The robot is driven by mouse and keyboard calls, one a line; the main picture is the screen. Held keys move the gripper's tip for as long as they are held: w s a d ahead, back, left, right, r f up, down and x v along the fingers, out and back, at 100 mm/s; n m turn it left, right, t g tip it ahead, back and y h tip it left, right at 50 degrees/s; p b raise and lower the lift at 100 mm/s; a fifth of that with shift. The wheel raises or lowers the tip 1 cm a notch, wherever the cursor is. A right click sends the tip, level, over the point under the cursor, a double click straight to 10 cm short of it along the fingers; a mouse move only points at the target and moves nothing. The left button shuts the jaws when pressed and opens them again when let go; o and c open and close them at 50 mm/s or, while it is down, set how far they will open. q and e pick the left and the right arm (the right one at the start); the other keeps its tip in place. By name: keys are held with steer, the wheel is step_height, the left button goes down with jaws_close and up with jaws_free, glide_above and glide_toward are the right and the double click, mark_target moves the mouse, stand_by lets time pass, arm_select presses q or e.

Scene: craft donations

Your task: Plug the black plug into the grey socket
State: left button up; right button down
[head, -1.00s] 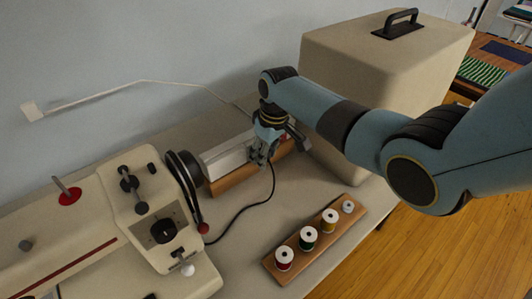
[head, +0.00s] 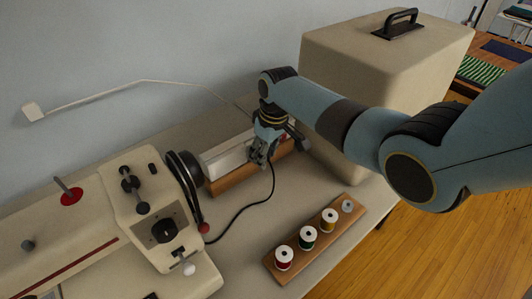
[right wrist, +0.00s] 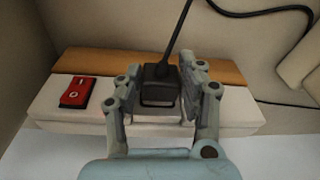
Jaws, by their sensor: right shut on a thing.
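My right gripper (head: 260,156) is at the pale grey socket strip (head: 228,154) against the wall. It is shut on the black plug (right wrist: 160,84), which shows between the two fingers in the right wrist view. The plug's cord leads away from the gripper. The socket strip also shows in the right wrist view (right wrist: 232,108), with a red switch on one end. The plug is over the middle of the strip. The gripper and plug hide the socket's openings, so I cannot tell whether the prongs are in. My left gripper is not in view.
The strip sits on a wooden block (head: 230,180). A cream sewing machine (head: 150,200) stands at the left, and the black cord (head: 246,207) runs towards it. A large beige case (head: 340,80) stands close behind my arm. A wooden rack (head: 318,240) holds several thread spools in front.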

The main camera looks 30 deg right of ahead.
steer(key=shift+w+b, duration=0.35)
steer(key=shift+w, duration=0.15)
steer(key=c, duration=0.7)
jaws_free()
steer(key=shift+r, duration=0.1)
step_height(320, 180, up, 12)
steer(key=s, duration=0.1)
steer(key=shift+s+d, duration=0.3)
steer(key=shift+f, duration=0.2)
